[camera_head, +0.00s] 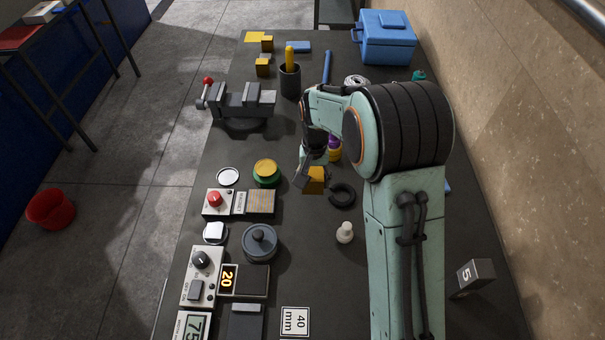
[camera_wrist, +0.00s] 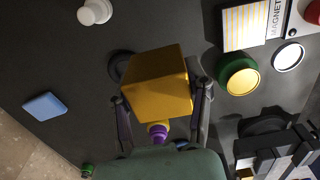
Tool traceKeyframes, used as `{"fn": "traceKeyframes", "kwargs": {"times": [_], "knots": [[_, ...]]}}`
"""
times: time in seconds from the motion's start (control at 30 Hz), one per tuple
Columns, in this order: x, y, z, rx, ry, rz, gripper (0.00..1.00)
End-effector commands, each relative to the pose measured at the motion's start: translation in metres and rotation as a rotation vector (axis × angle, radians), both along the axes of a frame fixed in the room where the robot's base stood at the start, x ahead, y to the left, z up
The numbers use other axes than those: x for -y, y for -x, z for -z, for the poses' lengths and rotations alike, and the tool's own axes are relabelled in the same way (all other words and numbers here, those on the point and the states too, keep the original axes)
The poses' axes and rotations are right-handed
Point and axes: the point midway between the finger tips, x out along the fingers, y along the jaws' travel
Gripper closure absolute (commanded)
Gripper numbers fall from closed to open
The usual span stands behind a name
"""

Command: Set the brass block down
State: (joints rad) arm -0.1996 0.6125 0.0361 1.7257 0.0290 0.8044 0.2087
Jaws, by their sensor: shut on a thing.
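The brass block (camera_head: 314,186) is a golden cube held in my gripper (camera_head: 311,176), over the middle of the dark table. In the wrist view the brass block (camera_wrist: 155,82) fills the space between the two fingers of my gripper (camera_wrist: 158,95), with a finger against each side. The block looks slightly turned. Its underside is hidden, so I cannot tell for certain whether it is clear of the table. The black ring (camera_head: 342,194) lies just right of it in the head view; the block partly hides that ring in the wrist view.
A green-and-yellow button (camera_head: 266,172) stands left of the block, and a white pawn-like piece (camera_head: 345,232) stands nearer. A purple-and-yellow item (camera_head: 335,149) is close behind. A lidded grey pot (camera_head: 259,243) stands front left. Bare table lies between pot and pawn.

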Motion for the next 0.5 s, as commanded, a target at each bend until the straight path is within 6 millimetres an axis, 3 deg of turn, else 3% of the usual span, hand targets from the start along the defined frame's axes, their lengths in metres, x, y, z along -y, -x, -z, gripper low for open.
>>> {"fn": "traceKeyframes", "kwargs": {"times": [0.2, 0.5], "knots": [[-0.013, -0.056, 0.026, 0.002, 0.000, 0.000, 0.91], [-0.023, -0.103, 0.076, 0.002, 0.001, 0.000, 0.91]]}}
